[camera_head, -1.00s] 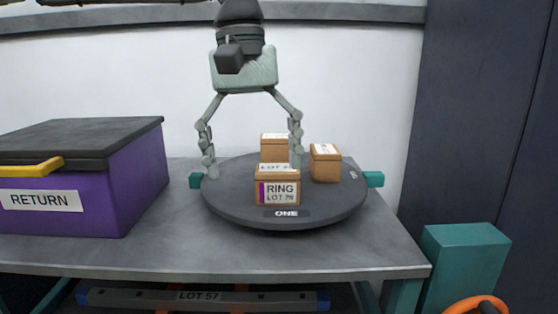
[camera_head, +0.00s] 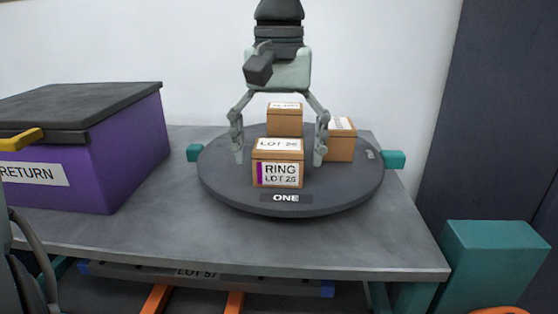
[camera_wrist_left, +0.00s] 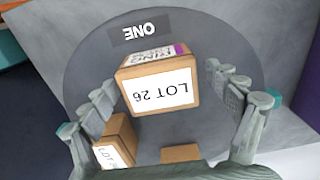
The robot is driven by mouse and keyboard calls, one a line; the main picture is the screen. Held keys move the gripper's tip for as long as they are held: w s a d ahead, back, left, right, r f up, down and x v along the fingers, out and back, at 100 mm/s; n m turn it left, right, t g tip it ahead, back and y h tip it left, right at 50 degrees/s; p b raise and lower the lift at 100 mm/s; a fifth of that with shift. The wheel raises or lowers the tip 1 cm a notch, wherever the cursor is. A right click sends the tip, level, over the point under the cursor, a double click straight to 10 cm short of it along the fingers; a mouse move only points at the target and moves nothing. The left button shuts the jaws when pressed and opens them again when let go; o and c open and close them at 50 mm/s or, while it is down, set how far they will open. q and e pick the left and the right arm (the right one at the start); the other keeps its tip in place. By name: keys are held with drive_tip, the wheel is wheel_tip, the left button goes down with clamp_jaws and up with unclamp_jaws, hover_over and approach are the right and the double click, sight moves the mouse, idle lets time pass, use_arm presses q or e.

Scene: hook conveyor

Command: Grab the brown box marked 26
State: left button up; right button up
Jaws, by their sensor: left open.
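The brown box marked LOT 26 (camera_head: 277,163) stands at the front of a dark round turntable (camera_head: 222,187), with a RING LOT 26 label on its front. It also shows in the left wrist view (camera_wrist_left: 158,92), with its top label facing the camera. My left gripper (camera_head: 279,158) is open, pointing down, with one finger on each side of this box in the head view. In the left wrist view the fingers (camera_wrist_left: 173,112) stand apart from the box, with gaps on both sides.
Two other brown boxes stand behind: one at the back (camera_head: 284,120), one at the right (camera_head: 341,144). A purple bin (camera_head: 125,160) with a dark lid stands left on the grey table (camera_head: 150,235). Teal blocks (camera_head: 393,159) flank the turntable.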

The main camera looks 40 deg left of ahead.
use_arm(q)
drive_tip(key=shift+f, duration=0.1)
drive_tip(key=shift+c, duration=0.3)
drive_tip(key=c, duration=1.2)
drive_tip(key=shift+c, duration=0.3)
